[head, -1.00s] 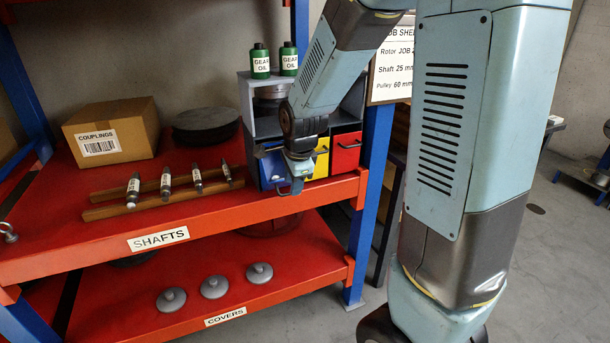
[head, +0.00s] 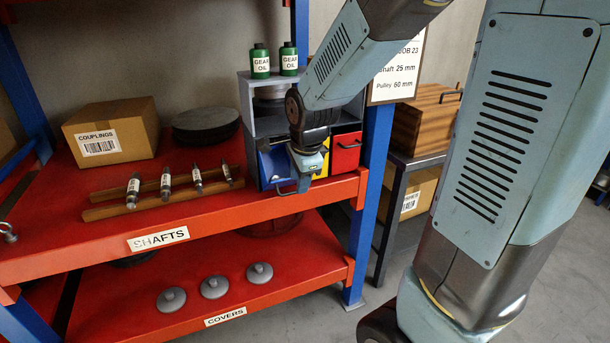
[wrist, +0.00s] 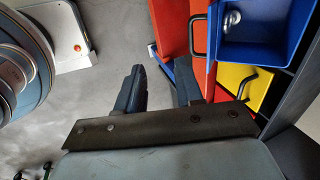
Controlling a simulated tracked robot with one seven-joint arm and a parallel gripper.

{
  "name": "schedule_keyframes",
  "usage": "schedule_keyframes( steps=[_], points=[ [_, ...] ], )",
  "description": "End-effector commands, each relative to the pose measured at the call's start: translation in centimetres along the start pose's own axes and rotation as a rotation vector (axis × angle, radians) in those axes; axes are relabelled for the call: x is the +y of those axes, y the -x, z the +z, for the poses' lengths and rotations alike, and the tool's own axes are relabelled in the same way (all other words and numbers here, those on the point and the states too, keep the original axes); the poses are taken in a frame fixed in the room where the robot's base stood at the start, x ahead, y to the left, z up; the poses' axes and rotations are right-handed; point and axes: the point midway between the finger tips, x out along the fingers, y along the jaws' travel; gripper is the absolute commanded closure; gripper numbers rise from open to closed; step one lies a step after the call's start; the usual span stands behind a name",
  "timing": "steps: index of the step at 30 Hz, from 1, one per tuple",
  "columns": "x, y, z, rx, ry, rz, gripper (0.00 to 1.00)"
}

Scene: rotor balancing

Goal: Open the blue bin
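The blue bin (head: 274,168) is at the left of a row of three in a grey cabinet on the upper shelf. In the wrist view the blue bin (wrist: 262,44) is drawn out, its inside visible with a round metal part in it. Its dark loop handle (wrist: 193,35) stands out from its front. My gripper (head: 303,168) is just in front of the bins and hides part of the blue and yellow ones. In the wrist view my gripper (wrist: 157,82) has its fingers apart with bare floor showing between them. The handle is beyond the right finger, not between the fingers.
The yellow bin (wrist: 236,76) and red bin (head: 346,152) are beside it, each with a dark handle. Gear oil bottles (head: 260,61) stand on the cabinet. Several shafts (head: 166,182) lie on a wooden rack to the left. The red shelf edge (head: 240,213) runs below.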

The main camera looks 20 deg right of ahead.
Motion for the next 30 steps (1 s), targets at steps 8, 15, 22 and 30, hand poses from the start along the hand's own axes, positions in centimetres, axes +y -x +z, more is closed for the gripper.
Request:
schedule_keyframes(
  steps=[8,15,22,30],
  points=[
    [0.9,1.4,0.0,0.0,0.0,-0.001,0.64],
    [1.5,2.5,0.0,0.0,0.0,-0.002,0.64],
    [2.1,3.4,0.0,0.0,-0.001,-0.002,0.64],
    [2.2,3.5,0.0,0.0,0.0,0.0,0.64]
  ],
)
